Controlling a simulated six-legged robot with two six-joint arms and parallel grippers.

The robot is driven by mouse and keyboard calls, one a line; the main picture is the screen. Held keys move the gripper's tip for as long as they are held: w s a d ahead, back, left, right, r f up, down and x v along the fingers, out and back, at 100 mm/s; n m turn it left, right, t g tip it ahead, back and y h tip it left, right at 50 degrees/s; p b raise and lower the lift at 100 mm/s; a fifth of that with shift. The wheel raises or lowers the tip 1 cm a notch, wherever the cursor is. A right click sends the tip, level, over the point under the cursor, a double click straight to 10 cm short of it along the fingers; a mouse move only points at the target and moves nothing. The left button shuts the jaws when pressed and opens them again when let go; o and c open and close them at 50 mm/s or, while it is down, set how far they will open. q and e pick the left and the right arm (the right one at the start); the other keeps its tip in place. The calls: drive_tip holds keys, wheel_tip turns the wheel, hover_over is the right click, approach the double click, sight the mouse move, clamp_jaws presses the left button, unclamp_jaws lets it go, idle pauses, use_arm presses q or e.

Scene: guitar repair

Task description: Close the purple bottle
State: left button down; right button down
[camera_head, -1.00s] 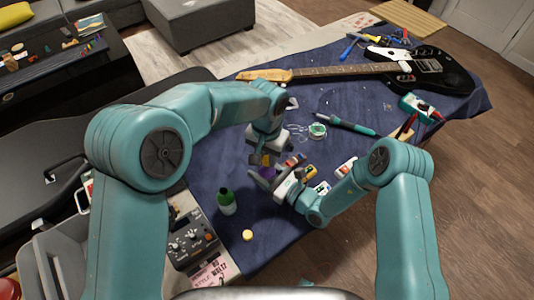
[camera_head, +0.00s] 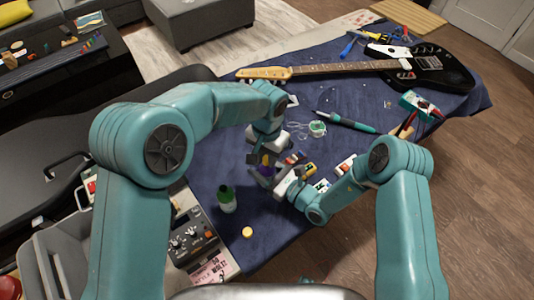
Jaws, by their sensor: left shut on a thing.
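The small purple bottle (camera_head: 266,171) stands near the middle of the blue cloth, partly hidden by both grippers. My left gripper (camera_head: 263,159) reaches down from above and is shut on a small yellow cap (camera_head: 266,159). The cap is right at the top of the bottle; I cannot tell whether it touches the neck. My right gripper (camera_head: 262,177) comes in low from the right, with its fingers at the bottle's lower part. I cannot tell whether they grip it.
A green bottle (camera_head: 227,200) stands to the left and a yellow round cap (camera_head: 247,232) lies in front. Several small boxes (camera_head: 310,169) lie right of the grippers.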

use_arm(q)
drive_tip(key=m, duration=0.9)
drive_tip(key=shift+m, duration=0.3)
drive_tip(key=m, duration=0.7)
drive_tip(key=shift+w+m, duration=0.1)
drive_tip(key=shift+m, duration=0.3)
drive_tip(key=m, duration=0.7)
drive_tip(key=shift+f+m, duration=0.1)
drive_tip(key=shift+m, duration=0.2)
drive_tip(key=m, duration=0.5)
drive_tip(key=shift+d, duration=0.1)
drive_tip(key=m, duration=0.5)
drive_tip(key=c, duration=0.9)
unclamp_jaws()
